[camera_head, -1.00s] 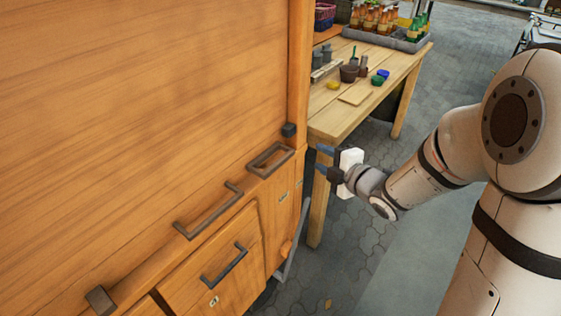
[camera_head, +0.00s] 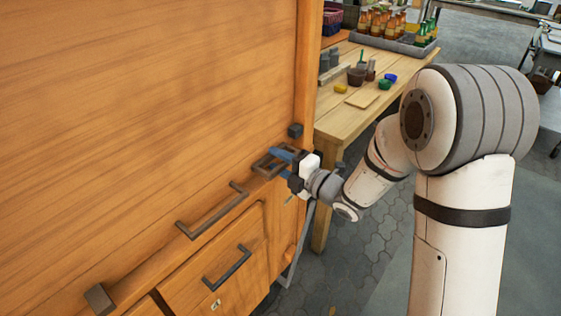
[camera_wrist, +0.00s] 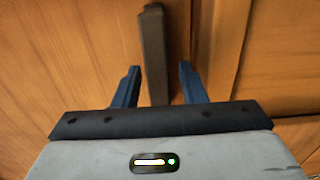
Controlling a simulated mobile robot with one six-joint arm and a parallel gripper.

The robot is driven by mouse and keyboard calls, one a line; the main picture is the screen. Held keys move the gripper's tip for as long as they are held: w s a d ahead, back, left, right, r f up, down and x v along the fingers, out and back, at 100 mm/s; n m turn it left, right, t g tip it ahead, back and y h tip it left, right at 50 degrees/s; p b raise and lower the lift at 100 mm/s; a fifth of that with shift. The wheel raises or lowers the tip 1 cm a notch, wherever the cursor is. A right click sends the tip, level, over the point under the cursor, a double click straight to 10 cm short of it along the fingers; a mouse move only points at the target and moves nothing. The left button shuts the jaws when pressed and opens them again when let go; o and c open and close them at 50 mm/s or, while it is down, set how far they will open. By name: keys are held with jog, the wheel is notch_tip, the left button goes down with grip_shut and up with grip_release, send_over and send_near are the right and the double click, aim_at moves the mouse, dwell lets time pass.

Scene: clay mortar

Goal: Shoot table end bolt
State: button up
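A dark metal rectangular loop (camera_head: 260,164) sits on the right end of the wooden cabinet's ledge, the end by the table. It may be the bolt; I cannot tell for sure. My gripper (camera_head: 272,159) is at this loop, its blue fingers reaching over it from the right. In the wrist view, a dark brown bar (camera_wrist: 153,45) runs between the two fingers (camera_wrist: 160,67). A small dark block (camera_head: 295,131) is on the upright just above the loop.
Two bar handles, one on the ledge (camera_head: 212,213) and one on a drawer (camera_head: 228,267), are to the left. Another dark block (camera_head: 99,299) is at lower left. The wooden table (camera_head: 340,117), with bottles and small pots, stands behind.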

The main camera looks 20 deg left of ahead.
grip_shut()
dwell(0.4)
